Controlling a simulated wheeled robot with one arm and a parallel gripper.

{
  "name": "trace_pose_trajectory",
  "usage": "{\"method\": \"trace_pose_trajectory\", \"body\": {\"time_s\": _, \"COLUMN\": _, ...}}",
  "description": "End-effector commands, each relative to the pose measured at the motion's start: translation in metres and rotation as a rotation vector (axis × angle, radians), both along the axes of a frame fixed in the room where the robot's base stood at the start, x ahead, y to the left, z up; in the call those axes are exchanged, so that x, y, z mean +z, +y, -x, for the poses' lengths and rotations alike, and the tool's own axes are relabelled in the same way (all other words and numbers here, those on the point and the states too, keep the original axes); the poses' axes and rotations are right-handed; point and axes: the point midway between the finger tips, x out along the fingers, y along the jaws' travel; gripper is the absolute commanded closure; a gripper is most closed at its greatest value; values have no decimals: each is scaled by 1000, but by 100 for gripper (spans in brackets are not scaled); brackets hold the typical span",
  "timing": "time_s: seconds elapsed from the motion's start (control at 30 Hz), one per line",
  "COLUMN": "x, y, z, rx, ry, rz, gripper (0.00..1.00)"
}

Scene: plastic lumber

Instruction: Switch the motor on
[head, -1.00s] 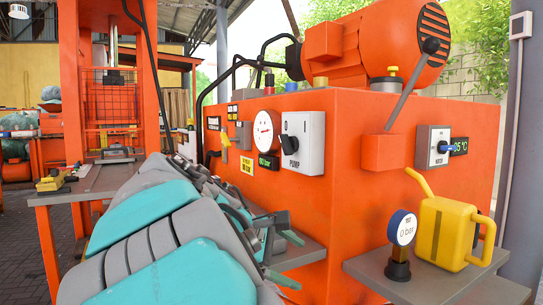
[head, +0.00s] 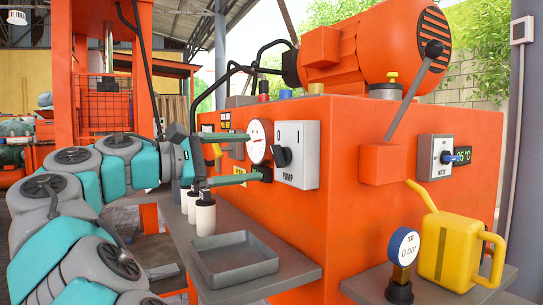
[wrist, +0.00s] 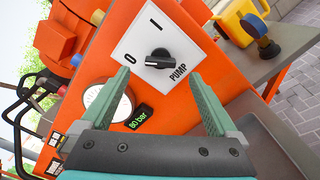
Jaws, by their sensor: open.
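The motor switch (head: 434,158) is a white plate with a blue knob on the right face of the orange machine in the head view. The knob points right; its small lettering is hard to read. My gripper (head: 256,157) is at the left face, well left of that switch, by the gauge and the pump switch (head: 308,155). In the wrist view my gripper (wrist: 160,77) is open and empty. The pump switch's black knob (wrist: 158,60) lies ahead, between the fingertips, its mark toward 0. The motor switch is not seen in the wrist view.
The orange motor (head: 375,45) sits on top. A lever (head: 412,95) slants beside the motor switch. A yellow can (head: 446,240) and a 0 bar gauge (head: 403,247) stand on the right shelf. A grey tray (head: 235,262) and white cylinders (head: 205,217) are below my gripper.

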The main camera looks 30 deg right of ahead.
Motion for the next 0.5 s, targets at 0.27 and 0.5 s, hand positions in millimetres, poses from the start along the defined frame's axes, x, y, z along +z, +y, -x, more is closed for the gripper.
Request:
{"method": "trace_pose_trajectory", "body": {"time_s": 0.27, "x": -2, "y": -39, "z": 0, "rx": -5, "ry": 3, "rz": -3, "gripper": 5}}
{"method": "trace_pose_trajectory", "body": {"time_s": 0.5, "x": -1, "y": -68, "z": -1, "rx": -2, "ry": 1, "rz": -3, "gripper": 5}}
